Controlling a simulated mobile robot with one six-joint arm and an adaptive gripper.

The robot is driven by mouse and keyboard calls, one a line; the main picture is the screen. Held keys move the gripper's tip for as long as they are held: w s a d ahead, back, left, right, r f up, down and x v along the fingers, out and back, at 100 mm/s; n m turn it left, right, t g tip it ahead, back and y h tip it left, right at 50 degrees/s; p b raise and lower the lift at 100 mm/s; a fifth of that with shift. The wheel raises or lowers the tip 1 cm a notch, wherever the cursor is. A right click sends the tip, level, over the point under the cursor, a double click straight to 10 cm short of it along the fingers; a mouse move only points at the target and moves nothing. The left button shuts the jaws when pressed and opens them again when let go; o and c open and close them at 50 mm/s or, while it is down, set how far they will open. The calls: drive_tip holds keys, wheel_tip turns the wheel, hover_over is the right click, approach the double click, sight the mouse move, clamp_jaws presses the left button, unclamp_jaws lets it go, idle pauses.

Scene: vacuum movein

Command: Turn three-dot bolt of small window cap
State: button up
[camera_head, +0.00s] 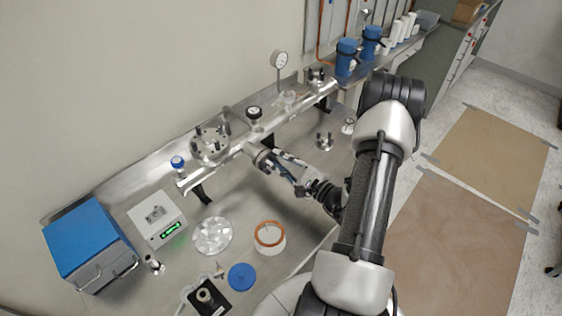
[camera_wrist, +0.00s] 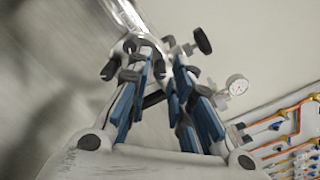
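A long metal vacuum tube (camera_head: 221,163) runs across the bench in the head view. A short round side port (camera_head: 256,151) sticks out of its front, with my gripper (camera_head: 280,168) close at its mouth. In the wrist view my gripper's blue-padded fingers (camera_wrist: 160,72) lean in toward each other near a blurred metal fitting (camera_wrist: 134,42). I cannot tell whether they touch or hold anything. The small window cap and its three-dot bolt cannot be made out; the fingers and blur cover that area.
A large flange with upright bolts (camera_head: 210,145), a black knob (camera_head: 254,112) and a pressure gauge (camera_head: 279,60) stand along the tube. A blue box (camera_head: 88,240), a display unit (camera_head: 157,218), a clear dish (camera_head: 213,236) and an orange ring (camera_head: 269,233) occupy the front bench.

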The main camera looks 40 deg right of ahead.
drive_tip(key=shift+c, duration=0.5)
clamp_jaws()
